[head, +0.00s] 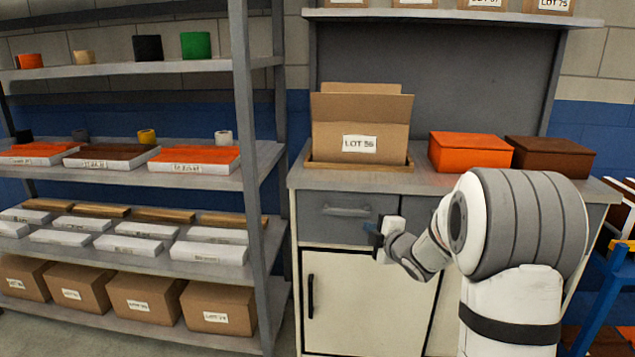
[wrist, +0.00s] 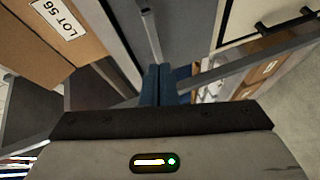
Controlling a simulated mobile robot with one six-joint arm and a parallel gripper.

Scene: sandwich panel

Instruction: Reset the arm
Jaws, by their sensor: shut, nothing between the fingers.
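My gripper (head: 372,238) is in front of the cabinet, just right of the drawer handle in the head view. Its blue fingers show together in the wrist view (wrist: 160,84), shut with nothing between them. The white and grey arm (head: 525,235) reaches in from the lower right and is bent at the elbow. The drawer (head: 345,228) looks closed. Whether the fingers touch the cabinet front cannot be told.
An open cardboard box (head: 360,125) labelled LOT 56 stands in a wooden tray on the counter, beside an orange box (head: 470,152) and a brown box (head: 548,158). A grey shelf rack (head: 245,130) stands left. A blue frame (head: 605,290) is at right.

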